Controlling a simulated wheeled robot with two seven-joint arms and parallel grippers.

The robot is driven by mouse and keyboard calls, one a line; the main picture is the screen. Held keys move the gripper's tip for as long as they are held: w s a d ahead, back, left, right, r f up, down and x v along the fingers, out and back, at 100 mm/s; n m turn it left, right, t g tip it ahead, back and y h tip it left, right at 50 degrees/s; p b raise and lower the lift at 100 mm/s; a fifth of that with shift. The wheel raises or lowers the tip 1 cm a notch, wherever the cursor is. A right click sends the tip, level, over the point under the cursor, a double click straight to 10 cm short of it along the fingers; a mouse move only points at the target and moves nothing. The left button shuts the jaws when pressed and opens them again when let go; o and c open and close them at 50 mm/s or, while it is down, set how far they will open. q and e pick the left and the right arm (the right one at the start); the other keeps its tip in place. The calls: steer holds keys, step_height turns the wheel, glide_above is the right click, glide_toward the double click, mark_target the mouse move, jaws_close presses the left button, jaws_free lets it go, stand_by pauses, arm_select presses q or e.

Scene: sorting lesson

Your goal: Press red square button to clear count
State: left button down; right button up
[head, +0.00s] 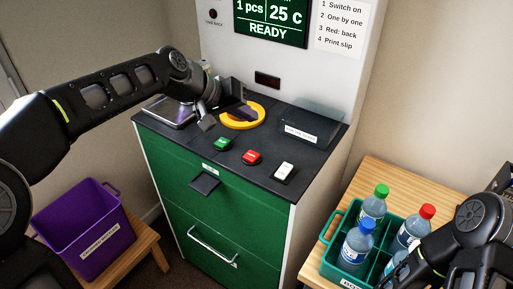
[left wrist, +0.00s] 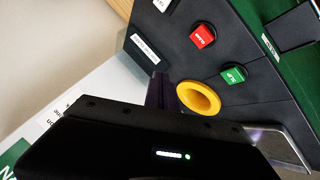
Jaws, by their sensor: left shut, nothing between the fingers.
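The red square button (head: 252,157) sits on the dark top of the green cabinet, between a green button (head: 222,144) and a white switch (head: 284,173). It also shows in the left wrist view (left wrist: 202,35), with the green button (left wrist: 233,73) below it. My left gripper (head: 243,113) is shut and empty, over the yellow ring (head: 258,119) behind the buttons, apart from the red button. In the left wrist view the dark fingers (left wrist: 158,90) point up beside the yellow ring (left wrist: 199,97). My right arm shows at the lower right in the head view; its fingers are not visible.
The display (head: 270,20) reads 1 pcs, 25 C, READY. A clear bin (head: 311,124) stands at the cabinet top's right. A teal crate (head: 334,247) with several bottles stands on the wooden table at right. A purple bin (head: 80,225) stands at lower left.

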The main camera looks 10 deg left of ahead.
arm_select(q)
steer(key=b, duration=0.6)
glide_above(248, 157)
steer(key=f, duration=0.8)
steer(key=shift+w, duration=0.2)
steer(key=shift+s+f+b, duration=0.15)
steer(key=shift+f+b, duration=0.2)
steer(key=shift+f, duration=0.05)
steer(key=shift+f, duration=0.1)
stand_by(1.2)
steer(key=shift+f+b, duration=0.4)
steer(key=shift+b, duration=0.05)
